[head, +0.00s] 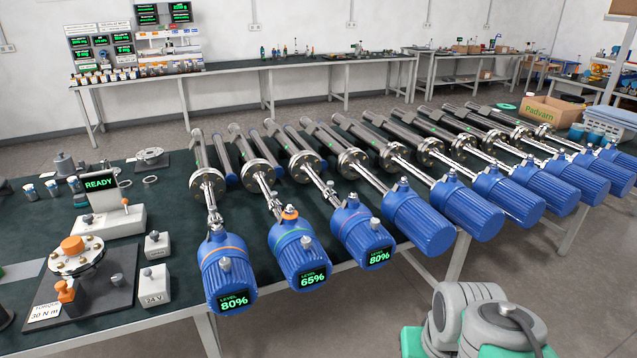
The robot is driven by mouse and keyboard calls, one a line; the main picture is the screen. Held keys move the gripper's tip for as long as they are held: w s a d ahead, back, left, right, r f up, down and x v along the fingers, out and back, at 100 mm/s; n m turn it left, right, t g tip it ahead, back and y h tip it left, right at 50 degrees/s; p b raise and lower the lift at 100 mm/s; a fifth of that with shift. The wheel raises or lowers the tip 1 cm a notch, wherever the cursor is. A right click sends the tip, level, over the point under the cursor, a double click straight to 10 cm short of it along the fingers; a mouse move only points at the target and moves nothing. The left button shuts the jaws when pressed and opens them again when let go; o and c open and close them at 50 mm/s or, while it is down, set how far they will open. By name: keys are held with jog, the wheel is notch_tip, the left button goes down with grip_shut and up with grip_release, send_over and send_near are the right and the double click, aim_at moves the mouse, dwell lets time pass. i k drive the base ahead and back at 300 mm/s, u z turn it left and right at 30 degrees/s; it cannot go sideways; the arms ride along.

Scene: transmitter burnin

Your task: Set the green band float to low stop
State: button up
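The green band transmitter (298,255) is the second blue housing from the left on the bench. It has a green ring around it, an orange ring near its neck, and a display reading LEVEL 65%. Its metal rod (268,187) runs back to a round flange (254,172), with grey tubes beyond. I cannot tell which part along the rod or tubes is the float. My gripper is not in view; only grey and teal parts, apparently of my arm, show at the bottom right.
The orange band transmitter (228,270) on the left and the pink band transmitter (361,230) on the right both read 80%. Several more blue housings lie closely to the right. A READY display (99,183) and a torque fixture (76,258) stand left. The floor in front is clear.

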aim_at(273, 203)
jog(key=z, duration=0.1)
jog(key=i, duration=0.75)
jog(key=u, duration=0.85)
jog(key=i, duration=0.5)
jog(key=u, duration=0.55)
